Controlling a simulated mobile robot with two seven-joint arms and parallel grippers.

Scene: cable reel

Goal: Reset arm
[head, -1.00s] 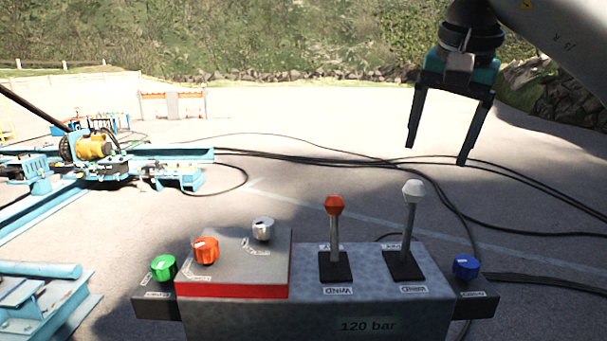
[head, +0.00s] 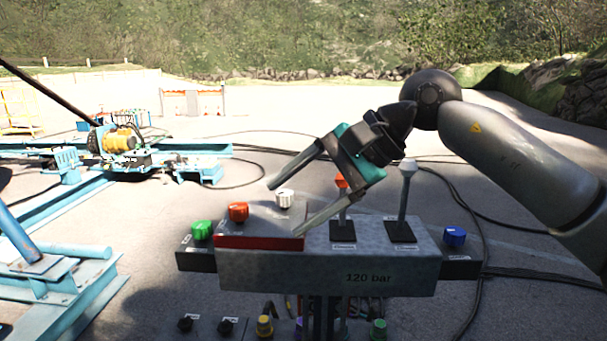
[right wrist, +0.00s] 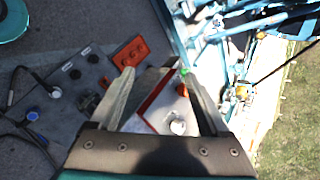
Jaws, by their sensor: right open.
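My right gripper (head: 285,208) is open and empty. It reaches in from the right over the control console (head: 350,280), with its fingers pointing left and down. In the head view the fingers lie around the silver knob (head: 285,197); whether they touch anything I cannot tell. The gripper partly hides the red-topped lever (head: 341,181); the white-topped lever (head: 404,200) stands upright to its right. In the right wrist view the open fingers (right wrist: 160,75) frame the panel with the silver knob (right wrist: 178,127) and red knob (right wrist: 182,90). My left gripper is not in view.
A green knob (head: 201,231) and orange-red knob (head: 238,212) are on the console's left, a blue knob (head: 455,237) on its right. Lower knobs (head: 265,325) sit below. Blue steel frames (head: 75,285) stand left. Black cables (head: 478,290) lie on the ground.

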